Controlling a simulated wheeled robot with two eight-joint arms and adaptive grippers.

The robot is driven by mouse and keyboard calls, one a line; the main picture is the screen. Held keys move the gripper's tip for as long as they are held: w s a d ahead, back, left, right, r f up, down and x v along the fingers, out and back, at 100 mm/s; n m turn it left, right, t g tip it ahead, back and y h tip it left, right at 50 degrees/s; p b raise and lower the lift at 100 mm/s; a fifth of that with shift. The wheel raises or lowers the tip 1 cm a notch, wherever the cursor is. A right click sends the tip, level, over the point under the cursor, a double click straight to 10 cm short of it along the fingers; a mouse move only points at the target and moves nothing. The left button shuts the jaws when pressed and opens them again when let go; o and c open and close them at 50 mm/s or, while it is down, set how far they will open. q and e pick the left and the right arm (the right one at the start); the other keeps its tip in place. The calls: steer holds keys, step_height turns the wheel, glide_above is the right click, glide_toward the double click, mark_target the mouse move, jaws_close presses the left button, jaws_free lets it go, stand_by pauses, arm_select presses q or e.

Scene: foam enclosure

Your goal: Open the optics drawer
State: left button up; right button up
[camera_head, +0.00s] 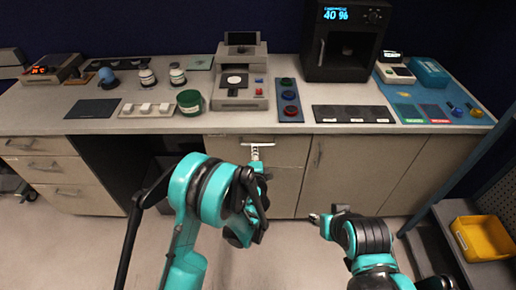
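A drawer front (292,150) lies under the counter edge in the middle of the camera_head view, above a cabinet front. A pale bar handle (260,144) shows on it, and the front looks flush with the cabinet. I cannot read any label saying optics. My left gripper (256,160) is right at this handle, pointing at the drawer front. Its fingers are small and partly hidden by my arm, so grip and contact cannot be told. My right gripper (316,218) is low, in front of the cabinet doors and away from the drawer; its finger state is unclear.
The counter (225,122) carries instruments, jars, mats and a black device (346,45) with a lit display. More closed drawers (38,146) are at the left. A yellow bin (482,238) sits on a shelf at the lower right. Floor shows before the cabinets.

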arm_select(q)
steer(key=shift+m, duration=0.4)
steer(key=x, duration=0.5)
steer(key=d+f+b+x, duration=0.1)
steer(key=x, duration=0.2)
steer(key=shift+s+d, duration=0.1)
steer(key=shift+s, duration=0.05)
jaws_close()
